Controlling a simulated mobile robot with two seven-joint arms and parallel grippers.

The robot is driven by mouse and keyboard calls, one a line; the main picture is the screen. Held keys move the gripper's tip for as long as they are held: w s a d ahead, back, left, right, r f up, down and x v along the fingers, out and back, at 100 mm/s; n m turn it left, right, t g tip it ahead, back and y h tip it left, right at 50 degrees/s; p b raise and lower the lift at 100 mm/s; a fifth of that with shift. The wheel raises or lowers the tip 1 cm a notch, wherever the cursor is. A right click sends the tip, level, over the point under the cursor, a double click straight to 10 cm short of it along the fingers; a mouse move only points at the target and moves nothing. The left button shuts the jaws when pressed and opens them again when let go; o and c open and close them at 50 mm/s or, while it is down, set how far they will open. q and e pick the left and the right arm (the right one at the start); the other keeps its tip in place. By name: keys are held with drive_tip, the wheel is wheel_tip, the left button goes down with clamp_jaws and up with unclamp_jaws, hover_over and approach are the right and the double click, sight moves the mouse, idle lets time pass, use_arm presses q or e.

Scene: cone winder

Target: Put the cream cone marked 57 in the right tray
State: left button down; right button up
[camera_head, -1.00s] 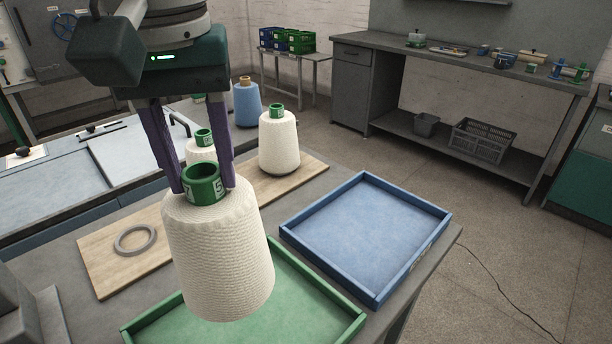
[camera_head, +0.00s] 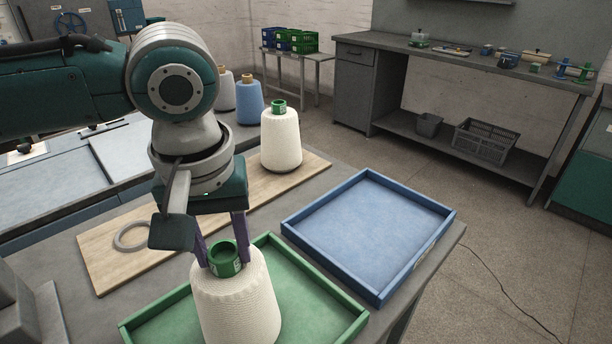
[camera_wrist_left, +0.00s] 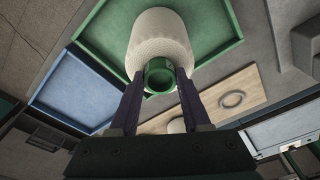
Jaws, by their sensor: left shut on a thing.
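My left gripper (camera_head: 223,258) is shut on the green tube top of a cream cone (camera_head: 238,305). The cone hangs roughly upright over or in the green tray (camera_head: 320,318); its lower end is cut off, so I cannot tell if it touches. Its mark is too small to read fully now. In the left wrist view the cone (camera_wrist_left: 160,42) sits between the fingers (camera_wrist_left: 160,80), with the green tray (camera_wrist_left: 222,42) behind it. The blue tray (camera_head: 370,228), the right one of the two, is empty. My right gripper is not in view.
A blue cone (camera_head: 249,102) and a pale one (camera_head: 226,92) stand behind. My arm hides part of the board.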

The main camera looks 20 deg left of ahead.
use_arm(q)
drive_tip(key=shift+f, duration=0.1)
drive_tip(key=shift+c, duration=1.8)
unclamp_jaws()
wheel_tip(320, 180, up, 12)
drive_tip(key=s+p, duration=0.1)
drive_tip(key=p, duration=0.1)
drive_tip(key=s+d+f+m+t+h, duration=0.2)
drive_tip(key=s+d+f+m+h, duration=0.1)
drive_tip(key=s+d+f+m, duration=0.6)
drive_tip(key=s+a+y, duration=0.2)
drive_tip(key=s+a, duration=0.4)
